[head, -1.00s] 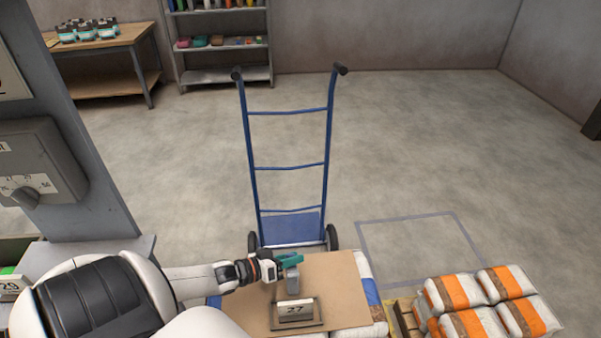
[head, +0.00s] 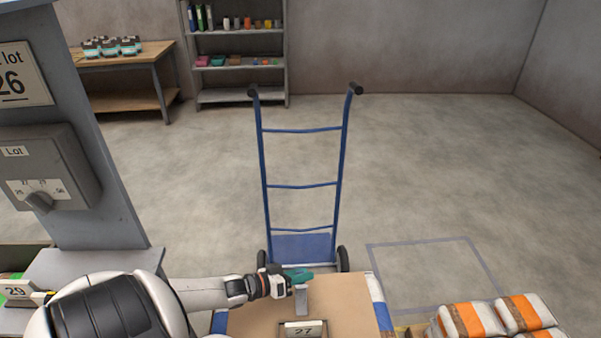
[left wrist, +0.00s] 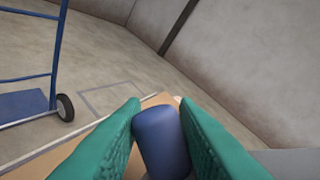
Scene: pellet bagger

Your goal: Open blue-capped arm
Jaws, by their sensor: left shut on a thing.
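My left gripper (head: 300,275) reaches in from the left over a brown board. In the left wrist view its green fingers (left wrist: 160,130) are closed on both sides of a rounded blue cap (left wrist: 160,142). In the head view the fingers hide the cap. A grey upright piece (head: 301,301) shows just below the fingertips; I cannot tell how far it is swung or how it joins the cap. My right gripper is not in view.
The brown board (head: 345,305) carries a framed card reading 27 (head: 303,330). A blue hand truck (head: 303,186) stands behind it. Orange-and-white bags (head: 472,320) lie at right. A grey column with a lot dial (head: 40,185) stands at left. Open floor lies beyond.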

